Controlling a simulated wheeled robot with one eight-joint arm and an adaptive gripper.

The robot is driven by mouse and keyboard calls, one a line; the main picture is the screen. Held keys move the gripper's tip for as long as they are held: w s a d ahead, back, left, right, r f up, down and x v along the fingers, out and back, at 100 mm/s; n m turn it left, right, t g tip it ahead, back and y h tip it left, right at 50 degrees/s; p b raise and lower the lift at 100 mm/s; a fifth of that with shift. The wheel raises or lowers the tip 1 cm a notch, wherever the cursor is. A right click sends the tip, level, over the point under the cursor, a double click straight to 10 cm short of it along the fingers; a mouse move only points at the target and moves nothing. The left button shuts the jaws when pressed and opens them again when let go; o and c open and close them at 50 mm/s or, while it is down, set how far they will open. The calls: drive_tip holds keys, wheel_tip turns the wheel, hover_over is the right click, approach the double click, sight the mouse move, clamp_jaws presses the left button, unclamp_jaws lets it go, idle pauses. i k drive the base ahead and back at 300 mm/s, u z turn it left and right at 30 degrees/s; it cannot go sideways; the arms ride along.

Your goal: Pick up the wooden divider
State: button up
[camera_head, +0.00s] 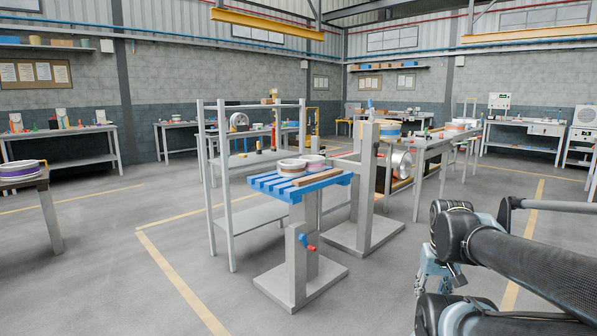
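The wooden divider (317,177) looks like a brown bar. It lies flat on the blue slatted top (272,186) of a grey pedestal stand in the middle of the view, along the right part of that top. Two pale round wheel-like pieces (292,166) sit beside it on the same top. My arm comes in from the lower right. My gripper (428,272) seems to be the grey-blue part hanging at the arm's end, well to the right of the stand and apart from the divider. Its fingers are too unclear to tell open from shut.
A grey frame rack (228,190) stands close behind and left of the stand. Another post stand with a broad base (363,236) is behind right, near a long workbench (432,150). A table (42,182) is at far left. The floor in front is clear.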

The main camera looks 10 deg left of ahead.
sight(312, 178)
drive_tip(key=z, duration=0.55)
drive_tip(key=i, duration=1.2)
drive_tip(key=z, duration=0.3)
drive_tip(key=i, duration=1.05)
drive_tip(key=u, duration=0.95)
drive_tip(key=i, duration=1)
drive_tip(key=u, duration=0.75)
